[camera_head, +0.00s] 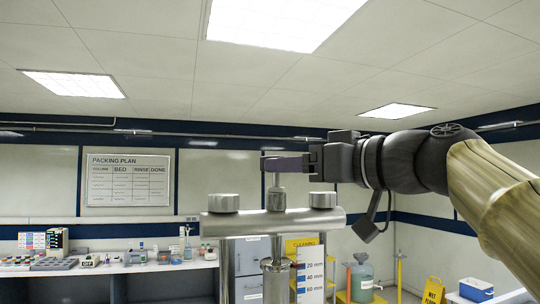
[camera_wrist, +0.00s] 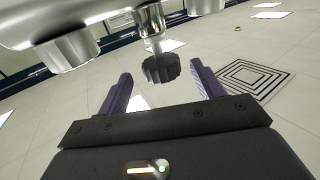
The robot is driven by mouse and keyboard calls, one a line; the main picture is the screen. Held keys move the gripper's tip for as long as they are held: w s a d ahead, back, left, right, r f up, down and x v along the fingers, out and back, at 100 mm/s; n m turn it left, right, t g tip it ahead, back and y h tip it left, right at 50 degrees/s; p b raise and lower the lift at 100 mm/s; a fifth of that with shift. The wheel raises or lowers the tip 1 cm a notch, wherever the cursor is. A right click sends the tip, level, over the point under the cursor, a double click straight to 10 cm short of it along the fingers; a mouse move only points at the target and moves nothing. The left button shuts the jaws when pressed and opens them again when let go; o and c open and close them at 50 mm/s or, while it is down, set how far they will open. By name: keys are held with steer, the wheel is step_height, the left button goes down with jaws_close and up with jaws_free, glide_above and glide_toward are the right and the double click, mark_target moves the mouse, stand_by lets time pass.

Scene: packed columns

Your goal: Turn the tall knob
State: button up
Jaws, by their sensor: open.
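The tall knob is a dark, ribbed cap (camera_wrist: 161,69) on a thin metal rod. In the wrist view it stands between the two purple fingers of my gripper (camera_wrist: 160,71), with a gap on each side. My gripper also shows in the head view (camera_head: 286,163), reaching in from the right, level above the middle of a metal crossbar (camera_head: 265,224). There the fingers hide the knob's cap, and only its rod (camera_head: 276,180) shows below them. Two short silver knobs, a left one (camera_head: 223,203) and a right one (camera_head: 322,199), sit lower on the crossbar.
The crossbar rests on a metal column (camera_head: 275,280) below my fingers. A workbench (camera_head: 110,267) with lab items runs along the back wall on the left. A yellow wet-floor sign (camera_head: 433,291) stands at the right. Space above my gripper is clear.

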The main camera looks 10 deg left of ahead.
steer(key=p+x, duration=0.2)
steer(key=x, duration=0.4)
steer(key=shift+w+a+p, duration=0.15)
steer(key=shift+a+p, duration=0.1)
steer(key=shift+p, duration=0.05)
steer(key=c, duration=1)
steer(key=shift+f+m+t+h+b, duration=0.1)
steer(key=shift+m+t+h+b, duration=0.35)
steer(key=shift+t, duration=0.25)
steer(key=shift+d+m+h, duration=0.1)
steer(key=shift+m+h, duration=0.15)
steer(key=shift+w+t, duration=0.1)
steer(key=shift+t, duration=0.2)
